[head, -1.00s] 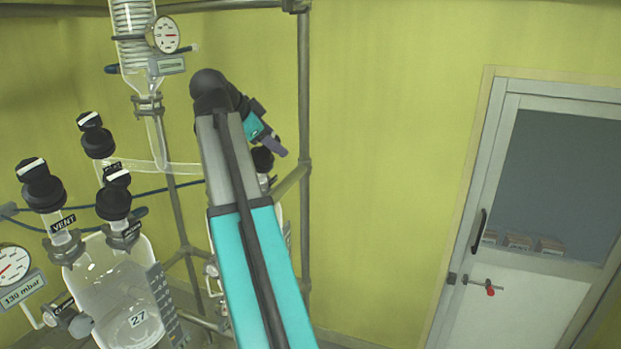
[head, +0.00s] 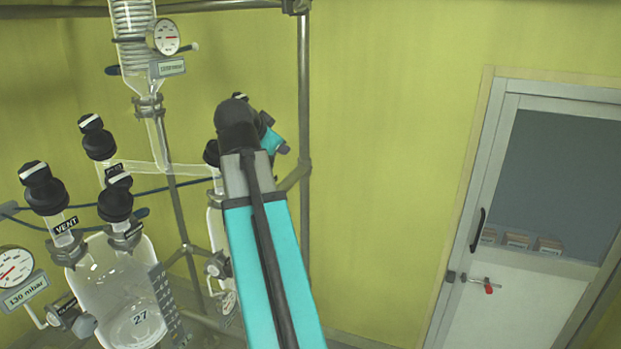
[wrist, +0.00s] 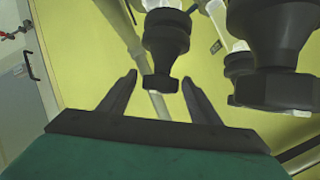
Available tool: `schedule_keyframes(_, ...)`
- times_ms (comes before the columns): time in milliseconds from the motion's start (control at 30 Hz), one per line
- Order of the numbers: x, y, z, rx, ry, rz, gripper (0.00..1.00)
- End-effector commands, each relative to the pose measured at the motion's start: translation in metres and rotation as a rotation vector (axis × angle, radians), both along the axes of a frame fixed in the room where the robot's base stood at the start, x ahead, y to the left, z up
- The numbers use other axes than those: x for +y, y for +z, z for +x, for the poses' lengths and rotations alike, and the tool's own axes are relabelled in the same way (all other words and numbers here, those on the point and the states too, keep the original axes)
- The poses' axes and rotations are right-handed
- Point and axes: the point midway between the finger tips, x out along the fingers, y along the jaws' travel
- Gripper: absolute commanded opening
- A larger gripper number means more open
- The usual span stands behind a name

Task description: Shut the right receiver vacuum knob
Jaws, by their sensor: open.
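My gripper (wrist: 158,78) is open in the wrist view. A black knob (wrist: 165,42) with a narrow grip bar hangs between and just beyond its fingers, and I see no clear contact. Two more black knobs, one large (wrist: 275,50) and one partly hidden behind it (wrist: 238,66), are to the right. No readable label shows which is the vacuum knob. In the head view the right receiver (head: 217,228) is partly behind my arm. One black knob (head: 211,153) shows left of my arm; another black top (head: 240,97) peeks over it. My fingers are mostly hidden there.
The left receiver (head: 130,300) carries several black knobs, one above a VENT label (head: 66,226). A gauge (head: 15,268) reads 130 mbar. Metal frame posts (head: 304,80) stand beside the receivers. The space toward the door (head: 540,230) looks clear.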

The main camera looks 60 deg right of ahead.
Motion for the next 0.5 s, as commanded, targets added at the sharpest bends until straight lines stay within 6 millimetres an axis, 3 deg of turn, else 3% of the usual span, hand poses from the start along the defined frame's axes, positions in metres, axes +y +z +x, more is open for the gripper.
schedule_keyframes(500, 0.0002, -0.001, -0.0018, -0.035, 0.23, -0.131, 0.57)
